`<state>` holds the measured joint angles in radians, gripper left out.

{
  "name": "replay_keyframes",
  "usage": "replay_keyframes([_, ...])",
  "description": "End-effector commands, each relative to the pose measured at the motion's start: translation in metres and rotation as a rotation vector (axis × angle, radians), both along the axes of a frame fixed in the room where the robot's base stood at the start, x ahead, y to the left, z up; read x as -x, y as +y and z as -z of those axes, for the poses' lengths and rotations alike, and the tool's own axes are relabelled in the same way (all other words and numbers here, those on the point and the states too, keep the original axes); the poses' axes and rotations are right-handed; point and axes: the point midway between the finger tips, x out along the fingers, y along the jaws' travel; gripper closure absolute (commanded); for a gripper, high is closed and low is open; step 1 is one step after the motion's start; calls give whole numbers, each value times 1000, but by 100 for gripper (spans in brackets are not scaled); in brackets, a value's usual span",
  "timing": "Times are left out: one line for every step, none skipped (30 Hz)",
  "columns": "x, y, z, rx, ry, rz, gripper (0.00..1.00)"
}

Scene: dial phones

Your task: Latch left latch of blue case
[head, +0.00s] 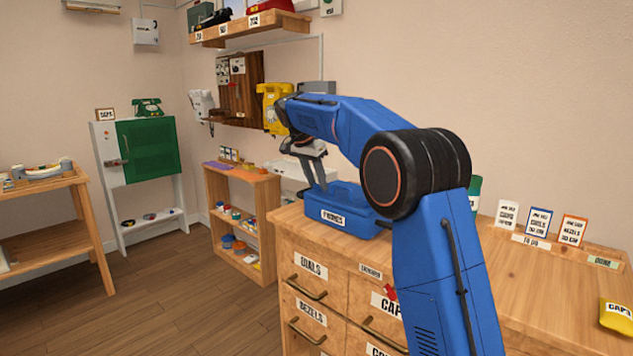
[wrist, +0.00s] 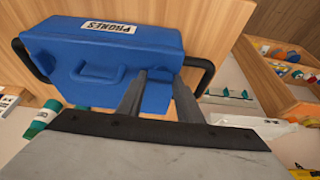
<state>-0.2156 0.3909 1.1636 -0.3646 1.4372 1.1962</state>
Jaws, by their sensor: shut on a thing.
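The blue case (head: 348,202) with a "PHONES" label stands on the wooden cabinet top in the head view. In the wrist view the blue case (wrist: 60,50) fills the upper left, with a black bar (wrist: 32,62) at one end and another black bar (wrist: 203,76) at the other. My gripper (head: 318,182) points down at the left part of the case. In the wrist view my gripper's fingers (wrist: 160,80) lie against the case's blue body, shut on a part of it. The fingers hide that part, so I cannot tell whether it is a latch.
The wooden cabinet (head: 300,236) has labelled drawers in front. Several small cards stand behind its right half, and a yellow pouch (head: 616,318) lies at the far right. A yellow phone (head: 272,105) hangs on the wall behind my gripper. The cabinet top right of my arm is mostly clear.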

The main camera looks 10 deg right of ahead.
Motion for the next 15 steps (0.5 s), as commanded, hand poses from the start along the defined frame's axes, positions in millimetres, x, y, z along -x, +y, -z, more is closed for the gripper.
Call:
replay_keyframes([0, 0, 0, 0, 0, 0, 90])
replay_keyframes([0, 0, 0, 0, 0, 0, 90])
replay_keyframes([0, 0, 0, 0, 0, 0, 90])
replay_keyframes([0, 0, 0, 0, 0, 0, 90])
replay_keyframes([0, 0, 0, 0, 0, 0, 90])
replay_keyframes([0, 0, 0, 0, 0, 0, 60])
replay_keyframes([0, 0, 0, 0, 0, -1, 53])
replay_keyframes([0, 0, 0, 0, 0, -1, 48])
replay_keyframes([0, 0, 0, 0, 0, -1, 48])
replay_keyframes([0, 0, 0, 0, 0, -1, 48])
replay_keyframes([0, 0, 0, 0, 0, -1, 48])
replay_keyframes([0, 0, 0, 0, 0, -1, 48])
replay_keyframes([0, 0, 0, 0, 0, -1, 48])
replay_keyframes([0, 0, 0, 0, 0, -1, 48])
replay_keyframes([0, 0, 0, 0, 0, -1, 48])
